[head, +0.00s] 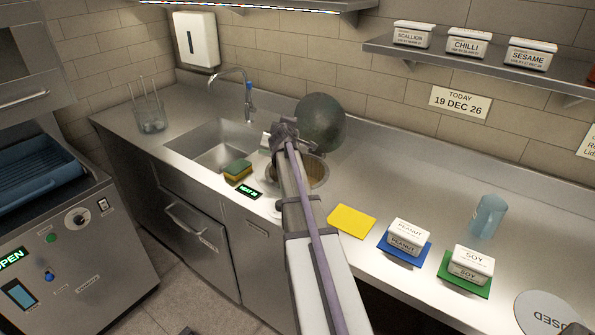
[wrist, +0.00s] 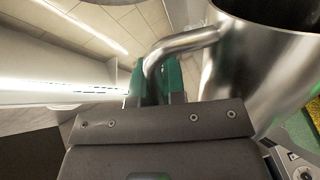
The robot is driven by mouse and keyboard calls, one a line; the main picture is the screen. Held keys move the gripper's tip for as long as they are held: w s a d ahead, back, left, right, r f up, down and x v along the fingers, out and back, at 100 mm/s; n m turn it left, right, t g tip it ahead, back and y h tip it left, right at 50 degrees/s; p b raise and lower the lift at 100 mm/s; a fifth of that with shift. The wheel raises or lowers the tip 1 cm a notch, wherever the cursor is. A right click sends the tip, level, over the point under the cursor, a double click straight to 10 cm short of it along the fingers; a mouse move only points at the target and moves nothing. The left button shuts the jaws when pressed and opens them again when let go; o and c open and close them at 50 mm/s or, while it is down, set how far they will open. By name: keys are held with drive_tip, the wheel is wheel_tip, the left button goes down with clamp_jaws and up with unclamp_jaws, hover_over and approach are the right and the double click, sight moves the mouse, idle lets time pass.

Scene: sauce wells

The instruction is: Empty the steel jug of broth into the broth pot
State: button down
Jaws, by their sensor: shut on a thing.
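The steel jug (wrist: 245,75) is at the right of the wrist view, shiny, with a curved handle (wrist: 185,42) and a dark open mouth at the top edge. My gripper (wrist: 158,82) is shut on that handle with its green fingers. In the head view my gripper (head: 283,133) is at the end of my arm, between the sink and the broth pot, and the jug is mostly hidden there. The broth pot (head: 319,173) seems to be the round opening with a brownish inside, partly behind my arm. The jug's contents cannot be seen.
A large dark round lid-like thing (head: 322,122) stands behind the pot. A sponge (head: 238,170) and a small green-lit display (head: 249,191) lie left of my arm, by the sink (head: 215,147). A yellow mat (head: 351,221), labelled tubs and a blue cup (head: 488,216) are to the right.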

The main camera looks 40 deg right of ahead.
drive_tip(key=shift+s+d+r+m, duration=0.1)
drive_tip(key=shift+s+d+m, duration=0.3)
drive_tip(key=shift+s+d, duration=0.05)
idle(0.7)
